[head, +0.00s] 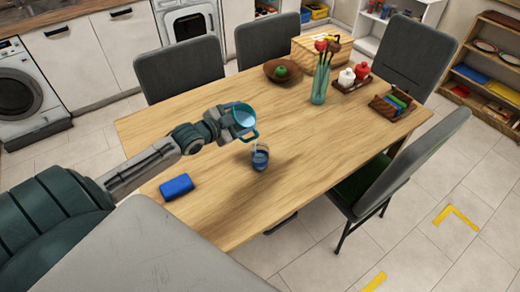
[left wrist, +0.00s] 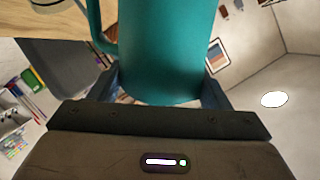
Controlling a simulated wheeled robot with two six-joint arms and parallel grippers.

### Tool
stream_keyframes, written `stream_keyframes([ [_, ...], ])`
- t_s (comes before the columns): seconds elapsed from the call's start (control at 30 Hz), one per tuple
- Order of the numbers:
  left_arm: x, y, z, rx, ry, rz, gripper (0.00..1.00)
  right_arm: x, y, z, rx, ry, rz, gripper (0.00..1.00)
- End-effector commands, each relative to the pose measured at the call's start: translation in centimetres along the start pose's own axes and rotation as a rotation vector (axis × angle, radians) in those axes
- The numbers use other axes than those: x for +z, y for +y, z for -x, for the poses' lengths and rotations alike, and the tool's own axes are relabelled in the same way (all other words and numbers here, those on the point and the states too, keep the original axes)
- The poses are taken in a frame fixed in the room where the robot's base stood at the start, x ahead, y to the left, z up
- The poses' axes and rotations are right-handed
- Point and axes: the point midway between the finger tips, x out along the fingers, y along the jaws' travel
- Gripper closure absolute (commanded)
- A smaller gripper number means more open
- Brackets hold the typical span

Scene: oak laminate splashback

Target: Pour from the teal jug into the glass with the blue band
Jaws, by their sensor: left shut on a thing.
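The teal jug (head: 251,133) is held above the table in the head view, tilted, its mouth showing a pale inside. My left gripper (head: 228,124) is shut on the jug's body. In the left wrist view the jug (left wrist: 165,50) fills the space between the fingers (left wrist: 162,95), its handle on the left. The glass with the blue band (head: 260,158) stands upright on the table, just below and slightly right of the jug. A thin pale streak shows between jug and glass; I cannot tell surely that it is liquid. My right gripper is not in view.
A blue block (head: 177,187) lies on the table's near left. Farther back are a brown bowl (head: 271,76) with a green fruit, a teal vase (head: 319,92), a tray of jars (head: 349,86) and a wooden caddy (head: 390,106). Table right of the glass is clear.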

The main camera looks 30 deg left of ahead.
Motion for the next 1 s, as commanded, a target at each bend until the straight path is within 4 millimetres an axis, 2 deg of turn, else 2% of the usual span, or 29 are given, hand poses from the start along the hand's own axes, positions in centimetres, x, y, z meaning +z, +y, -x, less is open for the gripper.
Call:
stream_keyframes([
  [1.0,-0.11,0.48,-0.26,-0.002,-0.025,-0.07,0.94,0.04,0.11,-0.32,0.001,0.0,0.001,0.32],
])
